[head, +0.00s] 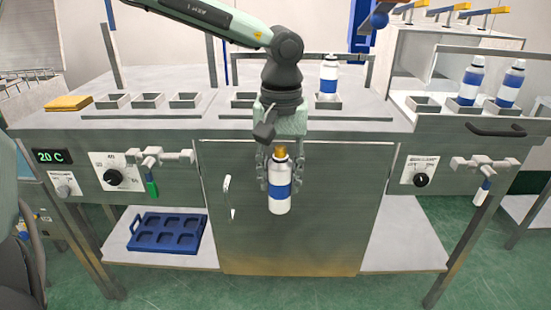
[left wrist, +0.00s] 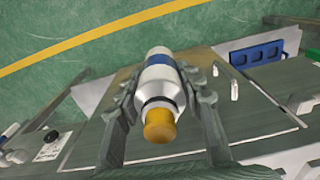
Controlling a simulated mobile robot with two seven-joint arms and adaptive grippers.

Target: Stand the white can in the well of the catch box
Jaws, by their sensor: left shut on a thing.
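A white can (head: 280,201) with a blue band and a gold top hangs upright in front of the cabinet door. My left gripper (head: 281,177) is shut on its body from above. In the left wrist view the same can (left wrist: 158,92) is between the two fingers (left wrist: 160,100), gold top toward the camera. An open-fronted box with square wells stands on the counter at right in the head view. Its left well (head: 422,104) looks empty; two white-and-blue cans (head: 468,84) stand in the others. I cannot tell for certain that this is the catch box. My right gripper is not in view.
Square wells (head: 150,101) line the counter top; another white-and-blue can (head: 328,75) stands in one at the back. A yellow cloth (head: 68,103) lies at far left. Taps (head: 150,158) jut from the front. A blue tray (head: 165,233) lies on the low shelf.

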